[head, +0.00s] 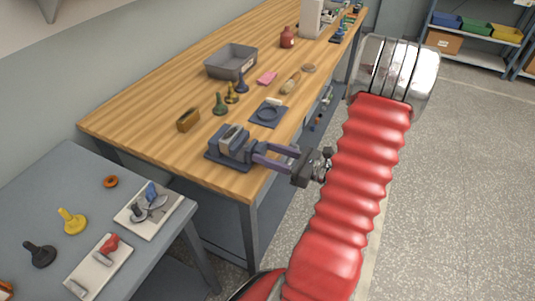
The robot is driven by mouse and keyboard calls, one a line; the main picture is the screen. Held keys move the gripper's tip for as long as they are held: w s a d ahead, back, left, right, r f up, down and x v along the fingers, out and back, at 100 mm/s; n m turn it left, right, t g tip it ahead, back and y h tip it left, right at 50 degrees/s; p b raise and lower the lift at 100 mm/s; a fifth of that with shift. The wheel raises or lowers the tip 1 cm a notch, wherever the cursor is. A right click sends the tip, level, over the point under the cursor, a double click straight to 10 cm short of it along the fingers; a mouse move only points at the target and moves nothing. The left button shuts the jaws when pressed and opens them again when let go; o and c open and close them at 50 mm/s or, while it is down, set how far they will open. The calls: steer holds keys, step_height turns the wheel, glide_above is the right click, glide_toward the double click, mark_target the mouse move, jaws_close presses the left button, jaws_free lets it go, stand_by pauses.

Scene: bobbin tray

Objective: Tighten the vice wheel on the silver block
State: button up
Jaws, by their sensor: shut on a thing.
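A dark blue-grey vice (215,155) sits at the near front edge of the wooden bench. A silver block (231,133) shows between its jaws. My gripper (258,153) reaches in from the right, and its purple-grey fingers meet the right side of the vice, where the wheel is. The fingers are shut on the vice wheel. The wheel itself is mostly hidden by the fingers and too small to make out. How tightly the jaws press on the block cannot be told.
A grey table (50,190) with loose parts stands at left. Floor at right is clear.

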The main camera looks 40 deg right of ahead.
steer(key=m, duration=1.2)
steer(key=shift+d+f, duration=0.15)
steer(key=shift+m, duration=0.3)
steer(key=o, duration=1.1)
steer(key=shift+c, duration=0.2)
steer(key=v, duration=1.3)
steer(key=shift+s, duration=0.4)
